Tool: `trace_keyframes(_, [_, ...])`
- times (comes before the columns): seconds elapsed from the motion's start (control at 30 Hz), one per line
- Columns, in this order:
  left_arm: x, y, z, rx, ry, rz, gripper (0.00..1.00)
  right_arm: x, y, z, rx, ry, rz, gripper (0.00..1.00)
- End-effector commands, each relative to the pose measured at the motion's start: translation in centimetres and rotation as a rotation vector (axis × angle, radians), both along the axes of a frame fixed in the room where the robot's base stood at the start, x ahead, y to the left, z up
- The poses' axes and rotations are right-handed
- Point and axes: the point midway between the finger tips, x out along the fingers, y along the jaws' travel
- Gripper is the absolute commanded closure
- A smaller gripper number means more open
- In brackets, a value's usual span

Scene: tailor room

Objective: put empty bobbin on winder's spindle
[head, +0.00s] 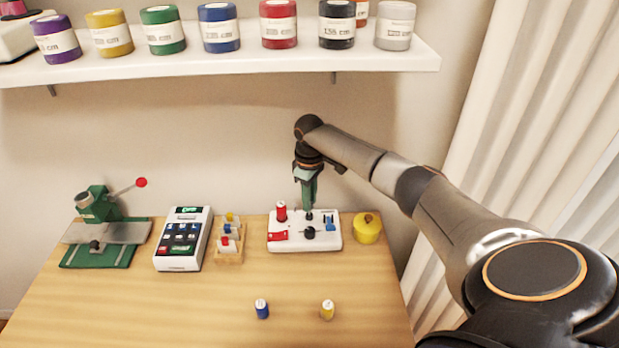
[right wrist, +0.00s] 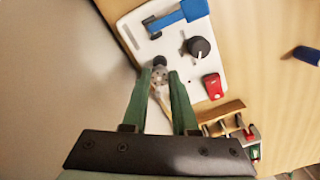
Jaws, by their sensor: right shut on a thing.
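The winder is a white board (head: 333,240) at the back of the table, with a black knob (head: 310,233), a red part (head: 278,236) and a blue part (head: 330,222). It also shows in the right wrist view (right wrist: 172,45). My right gripper (head: 309,208) points down over the winder's back middle. Its green fingers are shut on a small greyish bobbin (right wrist: 159,74), seen between the fingertips in the right wrist view. The fingers largely hide the bobbin and the spindle, so I cannot tell whether they touch. My left gripper is not in view.
A red spool (head: 281,211) stands at the winder's back left. A wooden rack (head: 229,256) of bobbins, a calculator-like device (head: 183,240) and a green press (head: 97,230) stand to the left. A yellow pot (head: 367,228) is at right. Blue (head: 262,308) and yellow (head: 327,309) spools stand in front.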

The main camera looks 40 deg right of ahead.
Motion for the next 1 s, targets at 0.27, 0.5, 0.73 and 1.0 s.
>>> trace_keyframes(0.27, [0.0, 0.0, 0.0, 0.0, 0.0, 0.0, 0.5, 0.0, 0.0, 0.5, 0.0, -0.001, 0.0, 1.0])
trace_keyframes(0.5, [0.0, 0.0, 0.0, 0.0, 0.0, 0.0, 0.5, 0.0, 0.0, 1.3, 0.001, -0.002, 0.0, 1.0])
trace_keyframes(0.73, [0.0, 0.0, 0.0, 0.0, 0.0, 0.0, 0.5, 0.0, 0.0, 1.7, 0.0, 0.0, 0.0, 1.0])
trace_keyframes(1.0, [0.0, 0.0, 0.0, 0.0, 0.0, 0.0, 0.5, 0.0, 0.0, 1.6, 0.0, 0.0, 0.0, 1.0])
